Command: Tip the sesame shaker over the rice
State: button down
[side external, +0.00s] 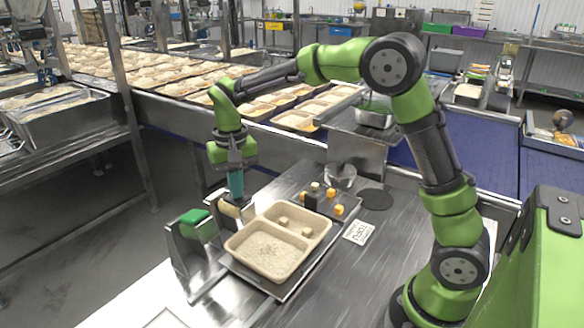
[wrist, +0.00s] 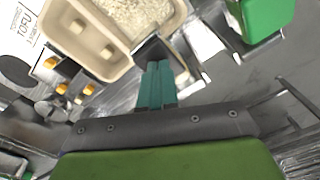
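My gripper (side external: 236,190) points down at the left of the rice tray. Its teal fingers (wrist: 156,85) lie side by side with almost no gap in the wrist view. A dark piece (wrist: 153,50) shows at their tips; I cannot tell whether they touch it. A tan object (side external: 229,210) is just below the fingertips, by a metal bracket. The rice (side external: 268,253) lies in the large compartment of a beige tray (side external: 240,232); it also shows in the wrist view (wrist: 135,15). No shaker is clearly identifiable; a dark block (side external: 312,200) with a pale top stands behind the tray.
A green block (side external: 195,224) sits on a metal stand left of the tray. Pale cubes (side external: 307,232) lie in the tray's smaller compartments. Orange cubes (side external: 338,210) and a TOFU card (side external: 358,232) are behind and right of it. The steel table (side external: 340,285) is clear at the front right.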

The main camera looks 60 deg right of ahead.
jog(key=shift+w+r, duration=0.25)
jog(key=shift+r, duration=0.65)
jog(key=shift+w+r, duration=0.25)
jog(key=shift+r, duration=0.6)
jog(key=shift+r, duration=0.4)
notch_tip(320, 180, up, 5)
jog(key=shift+f, duration=2.9)
jog(key=shift+f, duration=0.2)
jog(key=shift+f, duration=0.4)
